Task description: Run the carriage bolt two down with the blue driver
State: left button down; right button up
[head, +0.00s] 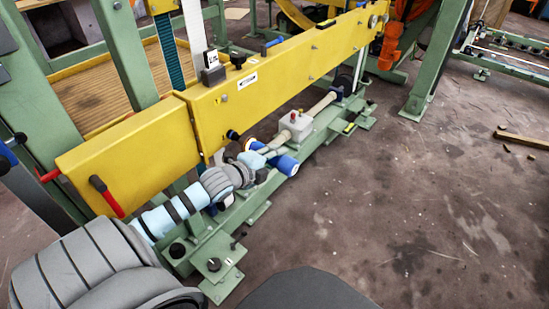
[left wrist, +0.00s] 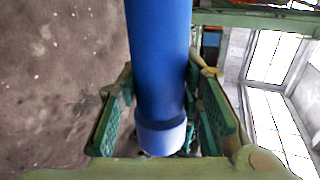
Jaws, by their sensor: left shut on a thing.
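The blue driver (head: 284,164) is in my left gripper (head: 262,154), low beside the yellow beam in the head view. In the left wrist view the driver (left wrist: 160,60) is a thick blue cylinder with a paler blue end, between the green finger pads of the gripper (left wrist: 160,120). The fingers are shut around it. The driver's working tip cannot be made out. I cannot tell which fastener on the machine is carriage bolt two. My right gripper is not in view.
The long yellow beam (head: 285,75) runs above a green base frame (head: 325,140). A red-handled lever (head: 106,196) is near the beam's left end. The floor (head: 400,200) to the right is mostly clear.

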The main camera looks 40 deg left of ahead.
aim_at(283, 168)
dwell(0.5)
pick_arm(q)
jog(key=shift+d+p, duration=0.5)
jog(key=shift+d, duration=2)
